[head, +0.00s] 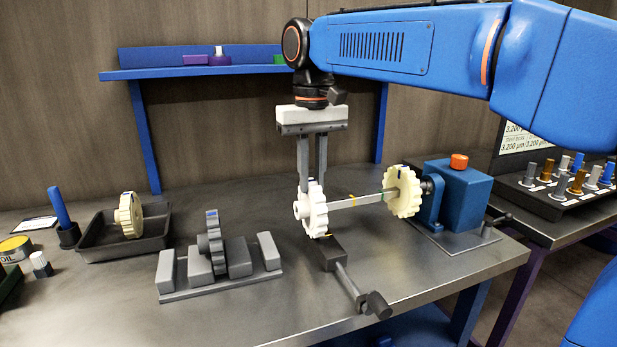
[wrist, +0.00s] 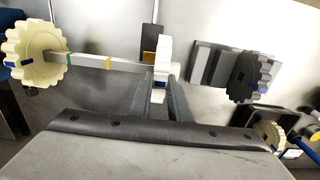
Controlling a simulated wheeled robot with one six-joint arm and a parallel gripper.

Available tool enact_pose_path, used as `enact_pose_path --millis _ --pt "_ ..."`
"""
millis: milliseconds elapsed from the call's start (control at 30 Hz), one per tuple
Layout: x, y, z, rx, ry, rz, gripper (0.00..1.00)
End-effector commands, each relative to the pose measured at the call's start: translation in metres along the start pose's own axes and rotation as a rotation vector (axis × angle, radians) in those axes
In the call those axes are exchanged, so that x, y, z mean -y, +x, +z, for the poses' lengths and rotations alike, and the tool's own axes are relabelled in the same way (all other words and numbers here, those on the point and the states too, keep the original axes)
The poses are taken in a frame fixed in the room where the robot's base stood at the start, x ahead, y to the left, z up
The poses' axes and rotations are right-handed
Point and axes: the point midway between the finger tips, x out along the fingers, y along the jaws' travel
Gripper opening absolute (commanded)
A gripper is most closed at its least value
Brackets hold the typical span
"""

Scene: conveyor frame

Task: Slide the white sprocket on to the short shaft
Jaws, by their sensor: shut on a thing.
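The white sprocket (head: 316,212) stands upright, edge-on in the wrist view (wrist: 162,62). My gripper (head: 312,183) reaches down from above and is shut on it; its two fingers also show in the wrist view (wrist: 160,92). The pale square shaft (head: 345,203) runs left from the blue bearing block (head: 466,193). It carries a yellow mark and a green mark. Its left end meets the white sprocket's right face, about in line with the hub. I cannot tell whether its tip is inside the bore. A cream sprocket (head: 402,192) sits on the shaft near the block.
A dark clamp with a crank (head: 333,256) stands below the white sprocket. A grey rack (head: 220,285) holding a dark grey sprocket (head: 210,237) is left. A black tray (head: 95,243) with another cream sprocket (head: 130,214) lies farther left. A blue shelf (head: 165,73) is behind.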

Motion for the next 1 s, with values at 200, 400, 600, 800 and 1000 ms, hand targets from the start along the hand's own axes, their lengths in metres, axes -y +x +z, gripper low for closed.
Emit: enact_pose_path --millis 200,400,600,800,1000 --pt "-0.005 0.000 0.000 0.000 0.000 0.000 0.00" --pt "-0.010 0.000 0.000 0.000 0.000 0.000 0.00" --pt "-0.015 0.000 0.000 0.000 0.001 0.000 0.00" --pt "-0.020 0.000 0.000 -0.001 0.000 0.000 0.00" --pt "-0.025 0.000 0.000 -0.001 -0.001 0.000 0.00"
